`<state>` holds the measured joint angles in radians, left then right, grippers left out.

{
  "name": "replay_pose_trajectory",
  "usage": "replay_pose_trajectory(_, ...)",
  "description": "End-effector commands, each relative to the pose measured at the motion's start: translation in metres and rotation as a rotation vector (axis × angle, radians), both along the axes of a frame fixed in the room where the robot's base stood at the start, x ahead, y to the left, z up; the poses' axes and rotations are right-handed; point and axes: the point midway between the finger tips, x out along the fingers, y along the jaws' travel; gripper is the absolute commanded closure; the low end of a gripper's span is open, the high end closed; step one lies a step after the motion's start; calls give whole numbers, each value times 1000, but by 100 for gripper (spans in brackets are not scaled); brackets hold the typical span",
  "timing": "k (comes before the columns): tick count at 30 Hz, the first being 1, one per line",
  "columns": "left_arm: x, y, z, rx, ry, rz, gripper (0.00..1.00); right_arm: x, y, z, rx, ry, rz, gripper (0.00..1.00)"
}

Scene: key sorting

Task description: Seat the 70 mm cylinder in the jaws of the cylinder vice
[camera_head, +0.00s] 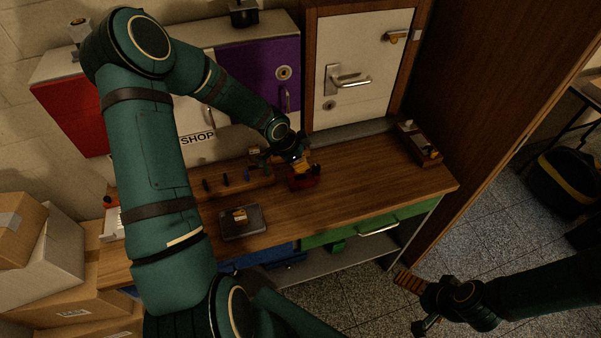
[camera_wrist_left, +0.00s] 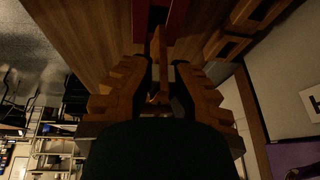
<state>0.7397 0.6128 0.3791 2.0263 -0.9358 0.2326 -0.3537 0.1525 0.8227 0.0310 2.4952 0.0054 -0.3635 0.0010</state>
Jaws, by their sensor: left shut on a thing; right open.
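The red cylinder vice (camera_head: 303,183) stands on the wooden workbench, near the middle. My left gripper (camera_head: 302,167) is right above it, reaching down. In the left wrist view the left gripper (camera_wrist_left: 157,90) is shut on a narrow brass-coloured piece, which looks like the cylinder (camera_wrist_left: 158,58). The piece points toward the red vice (camera_wrist_left: 176,20) at the top of that view. I cannot tell whether it touches the jaws. Its length cannot be read. My right gripper (camera_head: 414,304) is open and empty, out in front of the bench over the floor.
A dark tray (camera_head: 257,221) with a small brass-coloured item lies at the bench front. A wooden rack (camera_head: 262,182) with dark pieces is left of the vice. A wooden box (camera_head: 431,158) sits at the right end. Cabinets and a panel with a door handle (camera_head: 350,82) stand behind.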

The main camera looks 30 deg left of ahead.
Motion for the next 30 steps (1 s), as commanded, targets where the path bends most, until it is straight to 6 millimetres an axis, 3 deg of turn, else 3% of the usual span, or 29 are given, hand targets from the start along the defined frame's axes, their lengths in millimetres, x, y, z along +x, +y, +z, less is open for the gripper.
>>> replay_pose_trajectory(12,0,-1,-43,0,0,0,100,0,1,-14,-3,1,0,0)
replay_pose_trajectory(25,1,0,-49,0,-3,1,100,0,1,-19,-4,1,-1,0)
replay_pose_trajectory(26,0,0,-49,0,-2,2,76,0,1,-18,-4,1,-1,0)
replay_pose_trajectory(27,0,0,-49,0,-1,1,63,0,1,-18,-4,1,-1,0)
replay_pose_trajectory(30,0,0,-48,0,-1,1,63,0,1,-17,-4,1,-1,0)
